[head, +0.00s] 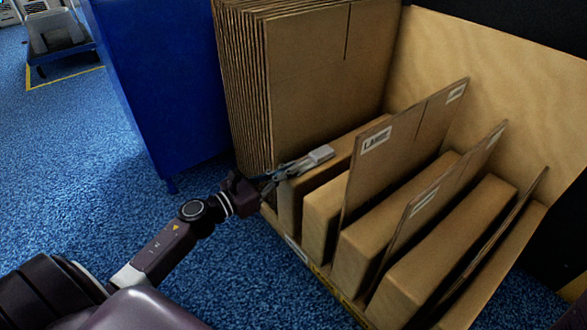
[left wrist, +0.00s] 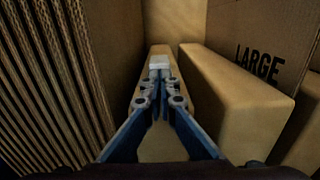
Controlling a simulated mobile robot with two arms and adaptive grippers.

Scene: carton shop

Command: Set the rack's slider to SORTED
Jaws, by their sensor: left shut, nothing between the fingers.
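The rack (head: 297,250) is a wooden carton rack with thick tan partitions, and its front edge carries small labels and a yellow strip. I cannot make out the slider or its SORTED mark in either view. My left gripper (head: 320,155) is shut and empty. It reaches over the rack's left end, just above the first tan partition and in front of the tall carton stack. In the left wrist view its closed fingertips (left wrist: 158,64) lie over that narrow tan partition (left wrist: 157,140). My right gripper is not in view.
A tall stack of flat cartons (head: 310,75) stands at the rack's left back. A flat carton marked LARGE (head: 395,150) leans in a slot, with others (head: 440,195) to its right. A blue cabinet (head: 150,80) stands at left. Blue floor (head: 70,170) is open in front.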

